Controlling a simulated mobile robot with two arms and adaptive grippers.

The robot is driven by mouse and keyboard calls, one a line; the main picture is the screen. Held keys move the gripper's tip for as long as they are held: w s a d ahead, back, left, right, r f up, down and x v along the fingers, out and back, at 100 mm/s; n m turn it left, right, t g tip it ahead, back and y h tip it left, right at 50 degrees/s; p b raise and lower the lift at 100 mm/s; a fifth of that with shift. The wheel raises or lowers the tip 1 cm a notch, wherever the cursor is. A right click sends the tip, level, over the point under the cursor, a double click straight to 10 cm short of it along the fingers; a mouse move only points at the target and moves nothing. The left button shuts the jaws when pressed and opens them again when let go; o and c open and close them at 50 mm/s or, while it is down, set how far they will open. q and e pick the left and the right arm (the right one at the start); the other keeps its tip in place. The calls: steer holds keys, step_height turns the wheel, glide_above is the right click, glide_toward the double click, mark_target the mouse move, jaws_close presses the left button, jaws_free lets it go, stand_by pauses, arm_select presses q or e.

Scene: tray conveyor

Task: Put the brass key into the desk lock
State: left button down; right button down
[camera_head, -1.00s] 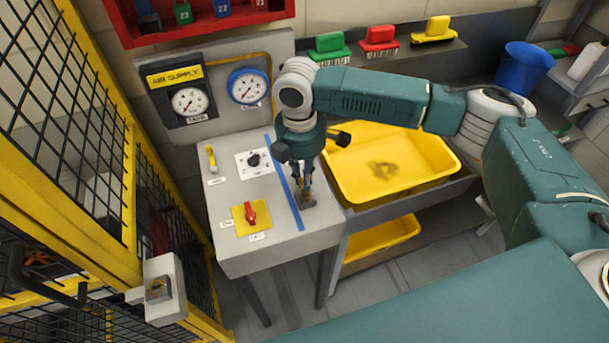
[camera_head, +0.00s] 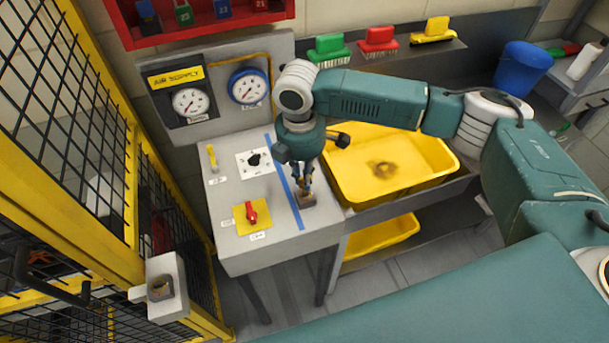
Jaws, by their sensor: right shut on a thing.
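My right gripper (camera_head: 304,195) points down at the right part of the grey desk top (camera_head: 285,225), just right of the blue strip. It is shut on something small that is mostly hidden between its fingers. No brass key shows clearly apart from it. A small brownish piece (camera_head: 308,203) shows at the fingertips, low over or touching the desk top; I cannot tell whether it is the key, the lock or both. No keyhole can be made out. My left gripper is not in view.
On the desk are a yellow lever (camera_head: 211,157), a black dial (camera_head: 254,160) and a red knob (camera_head: 251,211) on a yellow plate. Gauges (camera_head: 190,102) stand behind. A yellow tub (camera_head: 440,166) is close on the right, a yellow mesh fence (camera_head: 128,235) on the left.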

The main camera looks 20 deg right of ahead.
steer(key=shift+f, duration=1.7)
steer(key=c, duration=1.7)
jaws_free()
steer(key=shift+o, duration=0.2)
step_height(320, 180, up, 12)
steer(key=shift+a, duration=0.3)
steer(key=shift+f, duration=0.1)
